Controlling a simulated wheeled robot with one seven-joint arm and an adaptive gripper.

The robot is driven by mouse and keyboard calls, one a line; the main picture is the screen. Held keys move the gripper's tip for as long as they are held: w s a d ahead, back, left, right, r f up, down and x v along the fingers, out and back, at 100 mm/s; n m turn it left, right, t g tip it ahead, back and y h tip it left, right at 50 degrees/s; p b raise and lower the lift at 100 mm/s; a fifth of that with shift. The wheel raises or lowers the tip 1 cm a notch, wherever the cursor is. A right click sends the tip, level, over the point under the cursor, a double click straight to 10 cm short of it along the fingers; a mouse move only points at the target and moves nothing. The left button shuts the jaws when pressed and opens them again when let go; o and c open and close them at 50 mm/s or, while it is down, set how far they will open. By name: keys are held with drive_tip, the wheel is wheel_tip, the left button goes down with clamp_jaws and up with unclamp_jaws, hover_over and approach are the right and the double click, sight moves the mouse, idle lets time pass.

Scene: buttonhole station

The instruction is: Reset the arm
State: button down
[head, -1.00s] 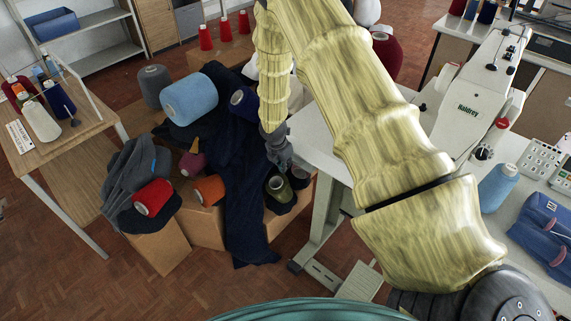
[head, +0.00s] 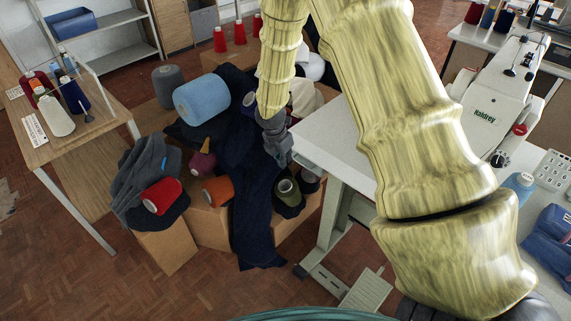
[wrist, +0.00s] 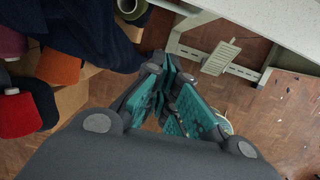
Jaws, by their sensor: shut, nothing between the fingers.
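My gripper (head: 281,152) hangs below my yellow-sleeved arm in the head view, between the heap of cloth and thread cones and the white sewing table. In the wrist view my gripper (wrist: 172,98) has its teal-padded fingers together with nothing between them. It points down past the table edge, over the floor. In the head view, part of it lies against a dark background, so its fingertips are hard to make out.
The white sewing table (head: 322,140) with the Haldrey machine (head: 495,105) stands right. Dark cloth (head: 250,190), an olive cone (head: 287,191), an orange cone (head: 217,191) and a red cone (head: 162,195) sit left on boxes. A pedal (wrist: 221,57) lies under the table. Parquet floor is clear in front.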

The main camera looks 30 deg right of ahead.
drive_tip(key=s+a+f+m+g+y, duration=0.1)
drive_tip(key=s+a+f+m+y, duration=0.1)
drive_tip(key=s+a+f+m, duration=0.45)
drive_tip(key=s+a+f+m+y, duration=0.1)
drive_tip(key=s+a+f+m, duration=0.25)
drive_tip(key=s+f, duration=0.65)
drive_tip(key=s+a+f+m, duration=0.1)
drive_tip(key=s+m, duration=0.5)
drive_tip(key=s, duration=0.6)
drive_tip(key=s+a+f+m, duration=0.1)
drive_tip(key=s+m, duration=0.5)
drive_tip(key=s, duration=0.6)
drive_tip(key=shift+a, duration=0.5)
drive_tip(key=shift+f, duration=0.1)
